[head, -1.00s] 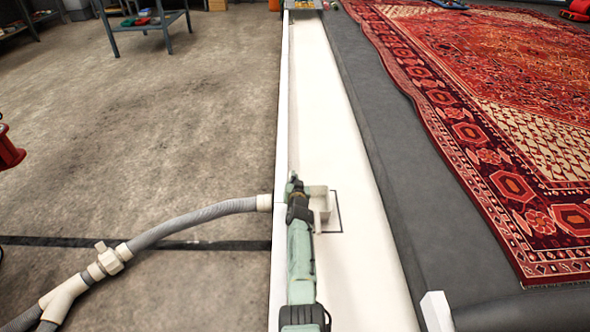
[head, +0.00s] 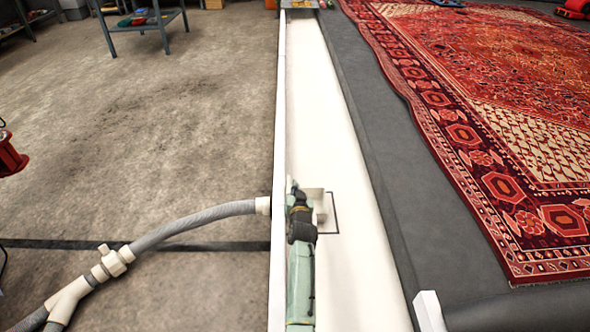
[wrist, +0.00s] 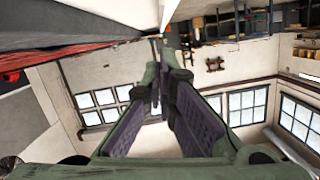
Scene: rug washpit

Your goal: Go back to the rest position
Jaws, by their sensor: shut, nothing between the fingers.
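My pale green gripper (head: 292,186) is at the far end of my arm in the head view, over the white strip and beside its left edge. In the wrist view, my gripper (wrist: 160,75) shows two green fingers with purple inner pads and dark joints. It is shut and empty, and the fingers point toward the far room with its walls and windows. A pale block-like fitting (head: 319,204) is just right of my gripper in the head view, partly hidden by it. I cannot tell whether they touch.
A grey hose (head: 205,216) joins the left edge of the white strip (head: 325,130). A patterned red rug (head: 470,90) lies at the right on dark flooring. A blue-grey table (head: 148,20) stands far left. Much of the concrete floor (head: 150,120) is clear.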

